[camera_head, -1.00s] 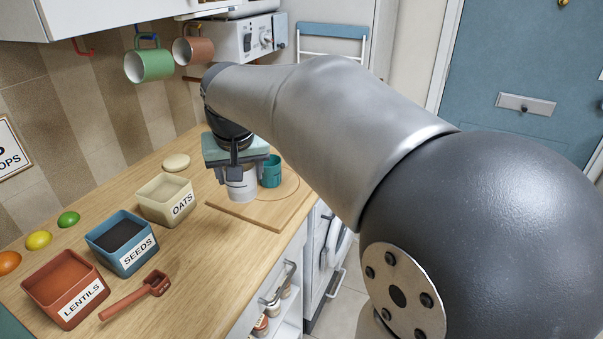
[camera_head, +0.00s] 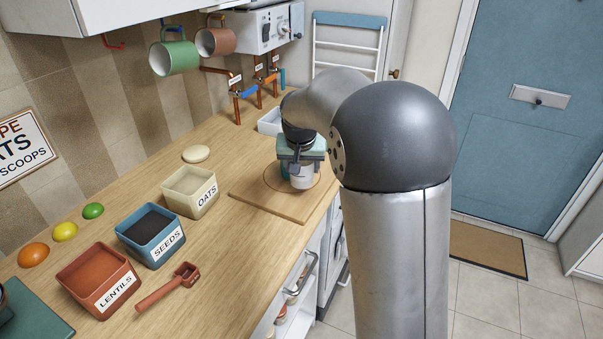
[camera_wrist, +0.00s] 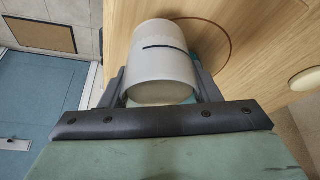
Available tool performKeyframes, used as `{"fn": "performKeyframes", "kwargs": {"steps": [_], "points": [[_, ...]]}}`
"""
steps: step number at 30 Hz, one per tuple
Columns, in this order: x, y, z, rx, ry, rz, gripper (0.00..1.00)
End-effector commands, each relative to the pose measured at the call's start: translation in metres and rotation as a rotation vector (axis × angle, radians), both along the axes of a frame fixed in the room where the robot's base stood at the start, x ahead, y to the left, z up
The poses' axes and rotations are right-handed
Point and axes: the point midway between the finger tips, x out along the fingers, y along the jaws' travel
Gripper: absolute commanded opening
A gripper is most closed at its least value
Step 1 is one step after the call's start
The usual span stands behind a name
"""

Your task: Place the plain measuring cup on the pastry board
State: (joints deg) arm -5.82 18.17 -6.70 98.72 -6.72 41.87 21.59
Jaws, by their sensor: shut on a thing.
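A plain white measuring cup (camera_head: 303,181) is held between the fingers of my gripper (camera_head: 300,168), over the far right part of the wooden pastry board (camera_head: 258,194). In the wrist view my gripper (camera_wrist: 160,88) is shut on the sides of the cup (camera_wrist: 163,60), which has a short dark line on it. The pastry board (camera_wrist: 262,50) lies behind the cup there, with part of its ring mark showing. I cannot tell whether the cup's base touches the board.
Oats (camera_head: 190,191), seeds (camera_head: 150,236) and lentils (camera_head: 98,278) tubs stand left of the board, with a red scoop (camera_head: 168,289) in front. A cream disc (camera_head: 196,154) lies behind the oats. A white tray (camera_head: 270,121) stands beyond the board. Mugs hang above.

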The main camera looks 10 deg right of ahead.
Motion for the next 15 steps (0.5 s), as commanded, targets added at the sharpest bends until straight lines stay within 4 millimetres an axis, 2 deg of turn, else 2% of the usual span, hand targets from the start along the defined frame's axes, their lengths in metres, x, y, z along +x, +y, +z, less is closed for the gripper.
{"fn": "performKeyframes", "kwargs": {"steps": [6, 15], "points": [[0.002, 0.001, -0.030, 0.000, 0.003, 0.001, 0.34], [0.002, 0.001, -0.034, -0.001, -0.001, 0.001, 0.34]]}}
